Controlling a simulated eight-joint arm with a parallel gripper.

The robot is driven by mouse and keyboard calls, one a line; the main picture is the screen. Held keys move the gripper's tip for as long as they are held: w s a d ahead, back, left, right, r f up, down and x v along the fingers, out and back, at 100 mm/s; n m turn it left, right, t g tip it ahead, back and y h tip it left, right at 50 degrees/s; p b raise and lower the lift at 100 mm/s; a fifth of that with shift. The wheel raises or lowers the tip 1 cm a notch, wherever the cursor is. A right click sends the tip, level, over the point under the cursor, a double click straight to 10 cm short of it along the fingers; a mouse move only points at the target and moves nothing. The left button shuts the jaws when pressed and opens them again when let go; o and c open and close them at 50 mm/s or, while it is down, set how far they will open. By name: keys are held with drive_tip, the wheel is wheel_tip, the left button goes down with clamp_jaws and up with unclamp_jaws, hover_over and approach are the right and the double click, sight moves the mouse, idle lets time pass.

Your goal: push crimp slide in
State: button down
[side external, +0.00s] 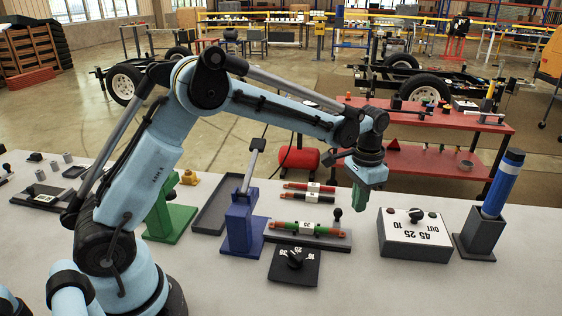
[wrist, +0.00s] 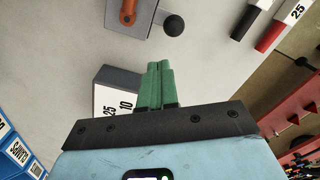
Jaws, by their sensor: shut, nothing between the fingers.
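The crimp slide appears to be the part with a black ball knob (side external: 337,213) at the right end of a long grey base (side external: 290,238). A red and green rod (side external: 308,229) with a white label lies along that base. In the wrist view the ball knob (wrist: 174,25) is at the top, beside a metal piece and an orange rod end (wrist: 128,12). My gripper (side external: 359,207) has green fingers, shut and empty, pointing down to the right of the knob and apart from it. The fingers also show in the wrist view (wrist: 160,66), below the knob.
A grey box with a white dial face (side external: 411,219) stands to the right of my gripper. A blue cylinder on a dark stand (side external: 502,185) is beyond it. Labelled rods (side external: 308,191) lie behind the base. A black dial plate (side external: 296,266) lies in front; a blue lever stand (side external: 240,220) is left.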

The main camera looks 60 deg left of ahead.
drive_tip(key=shift+f, duration=2)
drive_tip(key=shift+s+a, duration=3.2)
drive_tip(key=shift+a, duration=0.05)
drive_tip(key=shift+d+r, duration=0.1)
drive_tip(key=shift+r, duration=0.05)
drive_tip(key=shift+w+d+r, duration=0.25)
drive_tip(key=shift+w+r, duration=0.05)
drive_tip(key=shift+r, duration=0.15)
drive_tip(key=shift+w+d+r, duration=0.2)
drive_tip(key=shift+w+r, duration=0.05)
drive_tip(key=shift+r, duration=2.7)
